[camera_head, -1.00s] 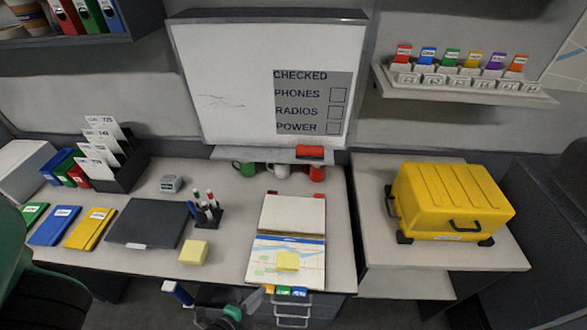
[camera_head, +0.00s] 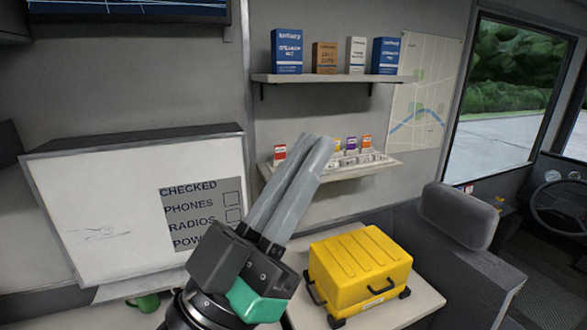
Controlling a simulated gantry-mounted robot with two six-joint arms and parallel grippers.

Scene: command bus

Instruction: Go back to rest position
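My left gripper (camera_head: 322,140) rises from the bottom of the head view, with a black body and a green part at its base. Its two long grey fingers lie side by side, pointing up and to the right. They look shut, with nothing visible between them. The fingers cover part of the small shelf of coloured tags (camera_head: 355,168) behind them. My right gripper is not in view.
A yellow case (camera_head: 360,265) stands on the side table (camera_head: 425,300) right of my gripper. A whiteboard (camera_head: 90,210) is at left, a green mug (camera_head: 147,302) below it. A shelf (camera_head: 335,79) holds several boxes. A grey seat (camera_head: 460,216) is at right.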

